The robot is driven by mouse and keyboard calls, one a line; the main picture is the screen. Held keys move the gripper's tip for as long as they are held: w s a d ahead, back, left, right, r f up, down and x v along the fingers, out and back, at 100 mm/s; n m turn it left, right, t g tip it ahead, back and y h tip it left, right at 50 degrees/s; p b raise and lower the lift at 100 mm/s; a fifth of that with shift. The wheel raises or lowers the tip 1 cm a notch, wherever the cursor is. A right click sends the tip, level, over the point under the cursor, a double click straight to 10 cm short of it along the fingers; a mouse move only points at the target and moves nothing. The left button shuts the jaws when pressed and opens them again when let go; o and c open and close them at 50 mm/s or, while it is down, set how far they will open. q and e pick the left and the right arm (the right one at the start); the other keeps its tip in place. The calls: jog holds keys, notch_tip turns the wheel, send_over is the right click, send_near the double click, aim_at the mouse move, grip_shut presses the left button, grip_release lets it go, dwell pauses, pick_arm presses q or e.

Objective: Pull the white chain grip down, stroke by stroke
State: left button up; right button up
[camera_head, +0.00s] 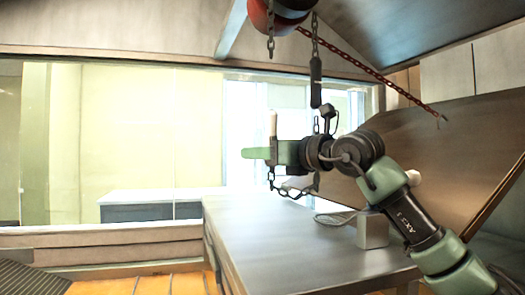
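The white chain grip (273,124) is a pale upright cylinder left of the middle of the head view. My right gripper (262,153), with green fingers pointing left, is around its lower part and looks shut on it. The fingers hide that part of the grip. A dark chain (271,180) hangs below the gripper and loops right, under my wrist. A second, black grip (316,82) hangs on another chain to the right and higher. The red and black hoist body (283,14) is at the top edge. My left gripper is out of view.
A grey worktop (265,235) lies below my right arm, with a small pale block (372,230) and a wire whisk-like thing (336,217) on it. A red chain (370,68) slants down to the right. A large brown panel (450,150) stands behind my arm.

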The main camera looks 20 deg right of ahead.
jog(key=shift+r, duration=0.25)
jog(key=b+v, duration=0.3)
jog(key=v, duration=0.4)
jog(key=shift+s+d, duration=0.2)
jog(key=shift+s, duration=0.15)
